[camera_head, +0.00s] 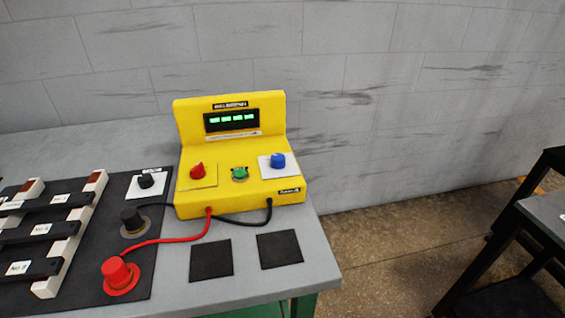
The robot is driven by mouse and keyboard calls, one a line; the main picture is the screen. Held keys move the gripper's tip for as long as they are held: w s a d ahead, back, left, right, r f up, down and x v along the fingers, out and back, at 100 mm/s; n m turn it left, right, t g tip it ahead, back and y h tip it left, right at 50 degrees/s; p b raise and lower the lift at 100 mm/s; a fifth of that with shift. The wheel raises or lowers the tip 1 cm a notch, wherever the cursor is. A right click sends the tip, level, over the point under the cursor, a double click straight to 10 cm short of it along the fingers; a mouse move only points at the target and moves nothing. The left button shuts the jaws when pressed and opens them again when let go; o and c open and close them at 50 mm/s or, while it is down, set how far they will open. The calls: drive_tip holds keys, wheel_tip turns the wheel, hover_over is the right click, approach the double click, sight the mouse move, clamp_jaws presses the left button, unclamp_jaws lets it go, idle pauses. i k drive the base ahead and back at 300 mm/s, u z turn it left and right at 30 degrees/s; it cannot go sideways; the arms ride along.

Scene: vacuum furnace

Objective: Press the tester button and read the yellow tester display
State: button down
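The yellow tester (240,155) stands on the grey bench top near its right end. Its display (231,119) is a dark window on the upright back panel, lit with green characters too small to read. A green button (240,174) sits in the middle of the sloped front. A red knob (198,171) is left of the button and a blue knob (278,161) on a white plate is right of it. My gripper is not in view, and nothing covers the button or the display.
Red and black cables run from the tester's front to a red plug (118,273) and a black plug (133,222) on a black mat. White racks with dark labelled bars (40,232) lie left. Two black pads (211,259) lie in front. A dark-framed table (540,215) stands right, across open floor.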

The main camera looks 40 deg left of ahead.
sight(239, 174)
drive_tip(key=k, duration=1.35)
drive_tip(key=u, duration=1.75)
drive_tip(key=i, duration=0.5)
drive_tip(key=u, duration=0.05)
